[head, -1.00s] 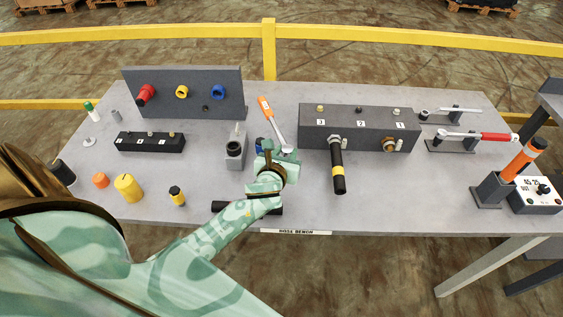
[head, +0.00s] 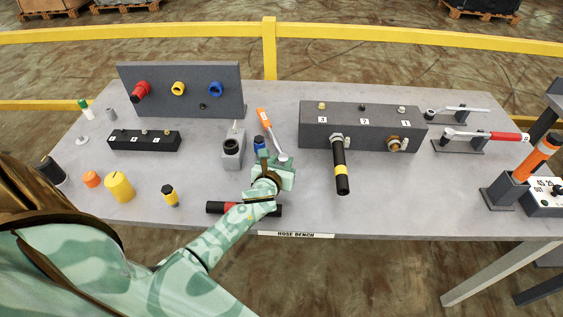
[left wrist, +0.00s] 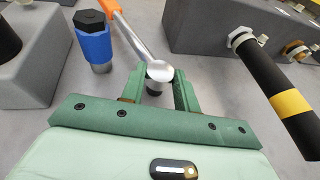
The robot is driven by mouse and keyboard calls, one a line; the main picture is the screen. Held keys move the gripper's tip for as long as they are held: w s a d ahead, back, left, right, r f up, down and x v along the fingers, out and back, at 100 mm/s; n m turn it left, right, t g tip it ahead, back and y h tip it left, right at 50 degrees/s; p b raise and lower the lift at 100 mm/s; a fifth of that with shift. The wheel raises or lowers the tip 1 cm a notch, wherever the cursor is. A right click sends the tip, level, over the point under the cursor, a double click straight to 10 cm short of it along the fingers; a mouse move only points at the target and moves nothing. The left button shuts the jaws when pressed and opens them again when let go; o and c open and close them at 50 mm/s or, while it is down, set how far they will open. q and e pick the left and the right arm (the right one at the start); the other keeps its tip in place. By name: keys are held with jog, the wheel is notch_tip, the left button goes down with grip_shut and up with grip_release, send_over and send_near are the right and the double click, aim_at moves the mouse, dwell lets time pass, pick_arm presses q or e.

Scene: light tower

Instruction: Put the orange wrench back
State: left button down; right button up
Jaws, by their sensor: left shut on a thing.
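The orange wrench (head: 272,135) has an orange handle and a silver shaft with a round head. Its handle points to the back of the bench. My left gripper (head: 283,160) is shut on the wrench's round-head end. The left wrist view shows the silver shaft (left wrist: 131,40) leading to the head between the green fingers (left wrist: 158,82). I cannot tell how high the wrench is above the bench. My right gripper is not in view.
A blue hex-topped plug (left wrist: 94,42) stands just left of the wrench. A grey ported block (head: 315,140) with a black hose (head: 341,167) is to the right. Two wrenches rest on dark stands (head: 455,146) further right.

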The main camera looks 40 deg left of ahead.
pick_arm(q)
jog(key=c, duration=1)
grip_release()
jog(key=shift+c, duration=0.2)
jog(key=shift+r, duration=0.1)
jog(key=p+v, duration=0.3)
jog(key=v, duration=0.9)
